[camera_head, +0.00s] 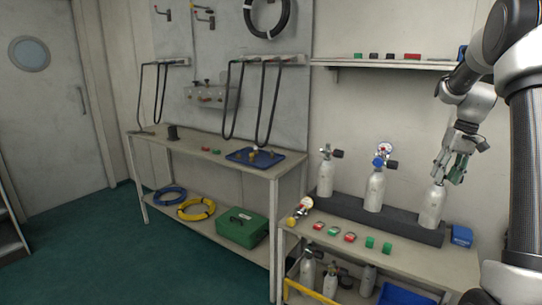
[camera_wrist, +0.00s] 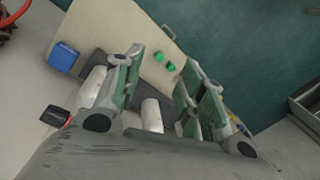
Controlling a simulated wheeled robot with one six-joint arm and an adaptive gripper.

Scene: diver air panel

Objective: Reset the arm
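My arm reaches in from the right in the head view. My gripper (camera_head: 452,168) is at the top of the right-hand white cylinder (camera_head: 431,207), overlapping its neck in the picture; the valve there is hidden or hard to make out. In the wrist view my gripper (camera_wrist: 157,88) has its two green-padded fingers spread apart. White cylinder bodies (camera_wrist: 152,116) show below and between them; I see nothing clamped. I cannot tell whether a finger touches the cylinder.
A dark rack (camera_head: 345,207) holds the middle cylinder (camera_head: 375,191) with a blue-topped gauge and the left cylinder (camera_head: 325,177). A blue box (camera_head: 461,236) stands right of the rack. A shelf (camera_head: 385,64) runs above. Green caps (camera_head: 387,248) lie on the bench front.

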